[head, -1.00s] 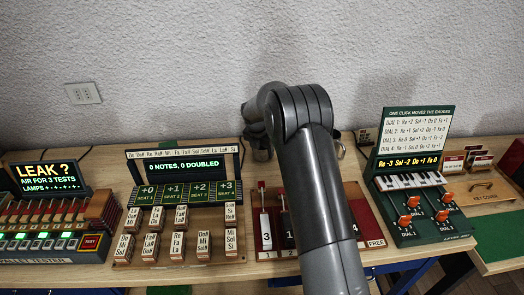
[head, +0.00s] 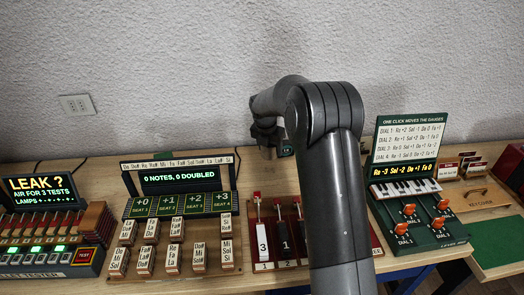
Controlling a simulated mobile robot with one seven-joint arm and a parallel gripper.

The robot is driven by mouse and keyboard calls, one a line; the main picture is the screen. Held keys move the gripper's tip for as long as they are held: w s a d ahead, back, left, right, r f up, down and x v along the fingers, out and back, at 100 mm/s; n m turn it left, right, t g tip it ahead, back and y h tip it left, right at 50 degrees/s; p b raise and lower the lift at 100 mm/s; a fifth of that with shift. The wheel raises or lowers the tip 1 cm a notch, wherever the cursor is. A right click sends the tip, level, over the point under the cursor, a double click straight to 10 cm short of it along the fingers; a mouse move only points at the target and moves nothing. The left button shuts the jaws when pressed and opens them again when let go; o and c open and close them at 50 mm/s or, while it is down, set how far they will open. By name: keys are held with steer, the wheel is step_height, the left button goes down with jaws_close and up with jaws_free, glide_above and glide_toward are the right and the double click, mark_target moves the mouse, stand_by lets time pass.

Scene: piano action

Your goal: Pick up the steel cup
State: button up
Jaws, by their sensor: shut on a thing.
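My gripper (head: 268,139) is at the back of the table, left of my bent arm, raised in front of the white wall. It is small and partly hidden by my own wrist. It is shut on a dark grey piece that I take to be the steel cup, but its shape is hard to make out from here. The piece appears clear of the tabletop. No other steel cup shows.
A wooden table (head: 112,210) carries a leak tester (head: 40,255) at left, a note display (head: 180,177) with several labelled blocks, a red board with numbered levers (head: 263,238), and a green dial station (head: 405,145) at right. My arm hides the back middle.

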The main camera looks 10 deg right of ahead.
steer(key=s+d+r, duration=0.3)
steer(key=d+r, duration=0.1)
steer(key=d, duration=0.2)
stand_by(0.4)
steer(key=shift+r, duration=0.1)
